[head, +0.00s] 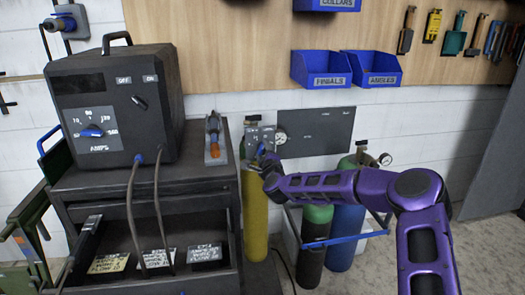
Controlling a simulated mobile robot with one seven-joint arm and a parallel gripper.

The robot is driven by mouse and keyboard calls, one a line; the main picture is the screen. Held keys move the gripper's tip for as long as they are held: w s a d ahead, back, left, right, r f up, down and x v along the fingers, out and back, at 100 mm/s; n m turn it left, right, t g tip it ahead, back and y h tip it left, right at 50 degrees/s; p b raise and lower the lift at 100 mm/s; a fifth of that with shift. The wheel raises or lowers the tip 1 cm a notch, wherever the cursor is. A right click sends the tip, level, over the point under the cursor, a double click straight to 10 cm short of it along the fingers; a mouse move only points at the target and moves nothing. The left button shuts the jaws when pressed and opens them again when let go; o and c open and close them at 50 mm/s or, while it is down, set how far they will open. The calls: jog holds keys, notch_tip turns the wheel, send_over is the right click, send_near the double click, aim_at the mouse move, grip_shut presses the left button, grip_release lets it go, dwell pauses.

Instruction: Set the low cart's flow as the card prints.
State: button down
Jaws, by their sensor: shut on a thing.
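My gripper (266,160) is at the end of my purple arm, at the regulator fittings (258,135) above the yellow cylinder (255,205). It is shut on a small part there; the part itself is mostly hidden by the gripper. A round gauge (281,136) shows just right of the fittings; its reading is too small to tell. Printed cards (108,262) lie on the shelf of the dark cart at left; one is yellowish, others are white (205,253). Their print is too small to read surely. A low cart with a blue bar (345,240) holds a green-topped cylinder (312,255) and a blue cylinder (345,225).
A welder box (115,105) with an AMPS dial and an OFF/ON switch stands on the dark cart (190,160). A grey panel (318,130) and blue bins (320,70) are on the wall behind. Another gauge (385,159) is behind my arm. Floor at right is clear.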

jog(key=shift+c, duration=1.2)
grip_release()
jog(key=p+v, duration=0.1)
jog(key=v, duration=1.6)
jog(key=shift+s, duration=0.25)
